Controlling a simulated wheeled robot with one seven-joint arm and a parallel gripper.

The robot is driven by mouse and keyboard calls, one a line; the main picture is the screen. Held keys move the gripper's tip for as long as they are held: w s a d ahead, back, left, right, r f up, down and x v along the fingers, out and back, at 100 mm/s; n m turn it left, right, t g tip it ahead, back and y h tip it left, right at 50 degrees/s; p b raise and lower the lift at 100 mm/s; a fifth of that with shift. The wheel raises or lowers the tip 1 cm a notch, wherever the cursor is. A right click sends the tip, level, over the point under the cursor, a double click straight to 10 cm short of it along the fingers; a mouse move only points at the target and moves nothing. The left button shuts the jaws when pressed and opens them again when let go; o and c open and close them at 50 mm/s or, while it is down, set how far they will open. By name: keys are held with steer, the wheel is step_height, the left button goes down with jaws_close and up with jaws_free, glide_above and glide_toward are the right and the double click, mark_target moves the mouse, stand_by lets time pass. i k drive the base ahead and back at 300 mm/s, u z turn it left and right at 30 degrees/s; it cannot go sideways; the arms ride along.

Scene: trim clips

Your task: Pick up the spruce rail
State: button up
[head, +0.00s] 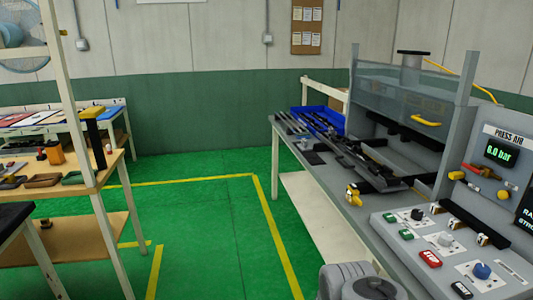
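A short dark green piece (73,178), the only rail-like thing of a spruce colour that I can make out, lies on the wooden table (112,161) at the left. It is small in the head view, so I cannot be sure that it is the spruce rail. A brown piece (43,181) lies just left of it, and a dark piece (12,182) lies further left. A grey rounded part of my arm shows at the bottom edge. My gripper is not in view.
A grey press bench (290,143) at the right holds a blue bin (325,112), long dark strips (335,145) and a control panel (440,235). A cream post (72,95) stands before the wooden table. Green floor (205,215) with yellow lines is clear between.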

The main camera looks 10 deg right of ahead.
mark_target(355, 151)
steer(key=i, duration=2.85)
steer(key=z, duration=0.8)
